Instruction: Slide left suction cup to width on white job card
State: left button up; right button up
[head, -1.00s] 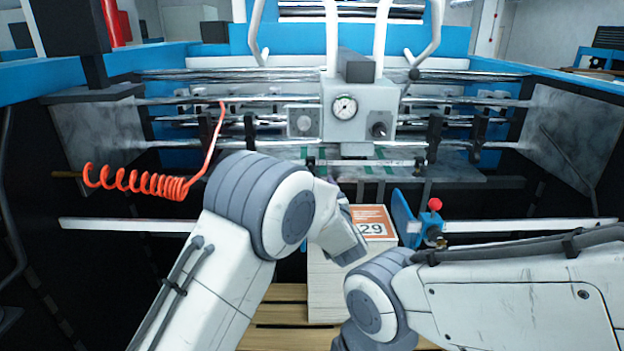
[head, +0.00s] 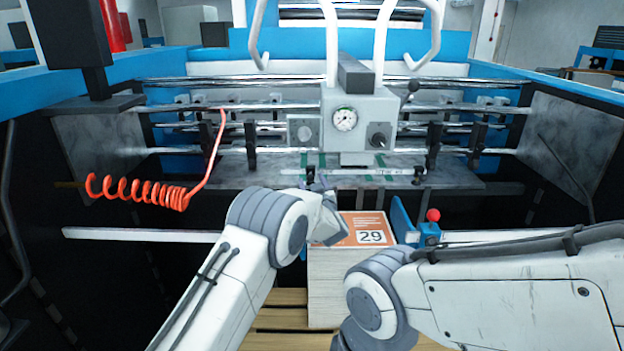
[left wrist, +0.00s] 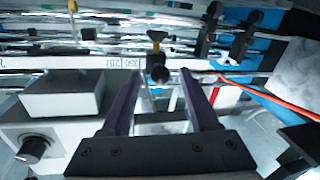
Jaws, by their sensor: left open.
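My left gripper (left wrist: 158,76) is open in the left wrist view, its two dark fingers pointing toward the scale bar (left wrist: 75,62). In the head view the left gripper (head: 320,186) is small at the scale bar, beside the left suction cup (head: 311,174). The right suction cup (head: 419,175) sits farther right on that bar. A card (head: 364,229), orange with a white box reading 29, lies on the paper stack. My right gripper is out of view.
The gauge box (head: 358,122) stands above the bar. A red coiled hose (head: 140,188) hangs at the left. The paper stack (head: 335,285) and a blue bracket with a red knob (head: 430,225) lie below. My right arm reaches across the lower right.

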pick_arm(q)
grip_shut()
dwell(1.5)
